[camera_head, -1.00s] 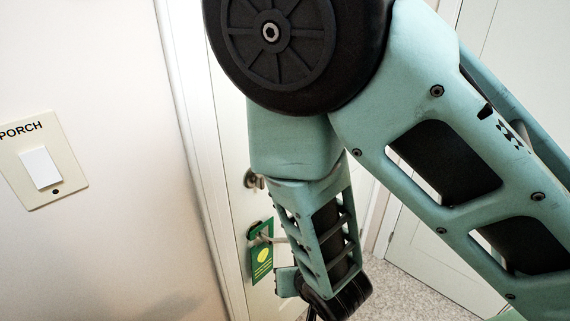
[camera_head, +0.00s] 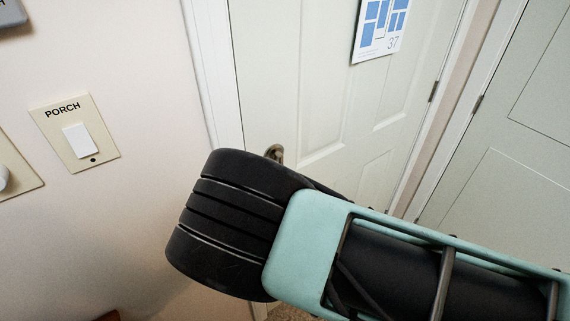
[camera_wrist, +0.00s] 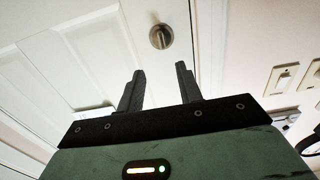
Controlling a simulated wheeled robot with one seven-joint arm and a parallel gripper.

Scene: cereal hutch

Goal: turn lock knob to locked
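The lock knob (camera_wrist: 161,36) is a round metal thumb-turn on the white door (camera_wrist: 70,45). In the wrist view it sits just beyond and between my gripper's fingertips, apart from them. My gripper (camera_wrist: 160,68) is open and empty, its two dark fingers spread toward the door. In the head view the lock knob (camera_head: 275,152) shows just above my dark arm link, which hides its lower edge. My gripper is out of sight in the head view. I cannot tell which way the knob is turned.
On the wall left of the door are a PORCH switch plate (camera_head: 75,132) and another plate (camera_head: 12,165). A blue-and-white sheet (camera_head: 381,28) hangs on the door. A second door (camera_head: 500,150) stands at right. The door handle and its green hanger are hidden behind my arm.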

